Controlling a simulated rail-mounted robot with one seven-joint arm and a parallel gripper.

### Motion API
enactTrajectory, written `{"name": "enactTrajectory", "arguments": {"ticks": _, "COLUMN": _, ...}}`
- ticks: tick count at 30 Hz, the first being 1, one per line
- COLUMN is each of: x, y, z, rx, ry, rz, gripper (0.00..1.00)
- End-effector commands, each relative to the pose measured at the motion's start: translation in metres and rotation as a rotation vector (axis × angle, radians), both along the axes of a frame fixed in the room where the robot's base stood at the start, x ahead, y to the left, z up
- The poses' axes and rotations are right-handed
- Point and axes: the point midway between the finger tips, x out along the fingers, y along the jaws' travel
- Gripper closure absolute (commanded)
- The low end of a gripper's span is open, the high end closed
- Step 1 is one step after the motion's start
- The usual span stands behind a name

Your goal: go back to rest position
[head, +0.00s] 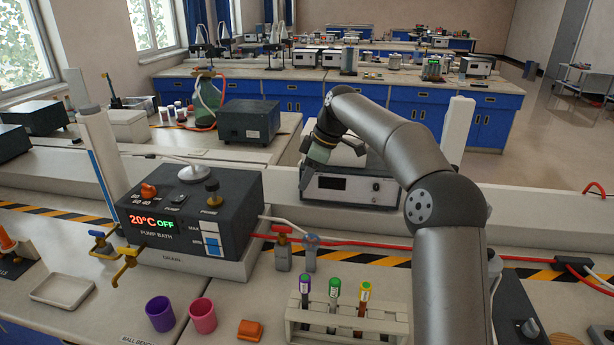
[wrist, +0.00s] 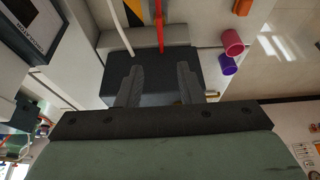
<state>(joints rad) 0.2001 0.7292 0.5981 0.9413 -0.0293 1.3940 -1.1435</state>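My arm rises at the right of the head view and bends over toward the back of the bench. My gripper shows in the wrist view (wrist: 158,74), with its two grey fingers apart and nothing between them. In the head view its greenish body hangs in front of a grey instrument with a dark display (head: 350,188); its fingertips cannot be made out there. Beyond the fingers, the wrist view shows the dark pump bath box (wrist: 160,68), apart from them as far as I can tell.
The pump bath (head: 190,222) reads 20°C OFF. A test tube rack (head: 345,318) with several capped tubes stands at the front. Purple (head: 160,313) and pink (head: 203,315) cups stand left of it. A red hose (head: 365,244) crosses the bench. A white tray (head: 62,290) lies front left.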

Motion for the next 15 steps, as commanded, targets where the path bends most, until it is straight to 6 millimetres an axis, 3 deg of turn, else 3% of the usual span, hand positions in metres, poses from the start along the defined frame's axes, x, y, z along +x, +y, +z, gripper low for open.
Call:
{"name": "enactTrajectory", "arguments": {"ticks": 8, "x": -0.008, "y": 0.003, "z": 0.001, "rx": -0.018, "ry": 0.008, "rz": -0.016, "gripper": 0.66}}
{"name": "enactTrajectory", "arguments": {"ticks": 11, "x": -0.031, "y": 0.007, "z": 0.001, "rx": -0.071, "ry": 0.033, "rz": -0.074, "gripper": 0.66}}
{"name": "enactTrajectory", "arguments": {"ticks": 15, "x": -0.093, "y": -0.001, "z": -0.004, "rx": -0.185, "ry": 0.085, "rz": -0.265, "gripper": 0.66}}
